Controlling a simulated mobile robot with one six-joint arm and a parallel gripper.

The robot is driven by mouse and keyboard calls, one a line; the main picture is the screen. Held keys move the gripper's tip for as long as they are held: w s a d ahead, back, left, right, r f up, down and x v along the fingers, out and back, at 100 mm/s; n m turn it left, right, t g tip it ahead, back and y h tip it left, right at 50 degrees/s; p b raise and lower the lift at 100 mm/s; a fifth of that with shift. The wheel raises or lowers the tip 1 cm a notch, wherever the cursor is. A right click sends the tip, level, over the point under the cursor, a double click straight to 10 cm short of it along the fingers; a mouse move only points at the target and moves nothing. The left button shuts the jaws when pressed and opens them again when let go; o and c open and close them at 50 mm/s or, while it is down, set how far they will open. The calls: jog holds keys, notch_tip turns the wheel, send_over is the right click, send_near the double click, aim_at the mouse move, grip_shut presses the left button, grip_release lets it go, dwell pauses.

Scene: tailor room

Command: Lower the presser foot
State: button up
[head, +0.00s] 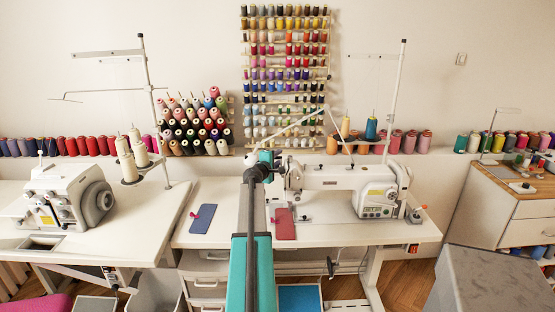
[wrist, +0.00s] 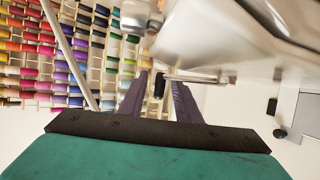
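The white sewing machine (head: 335,178) stands on the right-hand table, its head end at the left. My arm reaches up to that end in the head view and hides the needle area, the presser foot and most of my gripper. In the wrist view the machine's pale metal body (wrist: 235,35) fills the upper right, close and blurred. My gripper (wrist: 160,82) shows two dark purple fingers standing apart. A small black lever-like piece (wrist: 159,86) appears between them. I cannot tell whether the fingers touch it. The presser foot cannot be made out in either view.
A red cloth piece (head: 285,223) lies below the machine head, and a blue one (head: 203,218) lies left of my arm. Another machine (head: 68,196) stands on the left table. A thread stand (head: 395,95) rises behind the machine. Spool racks (head: 285,75) hang on the wall.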

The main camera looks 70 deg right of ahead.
jog(key=shift+c, duration=0.3)
grip_shut()
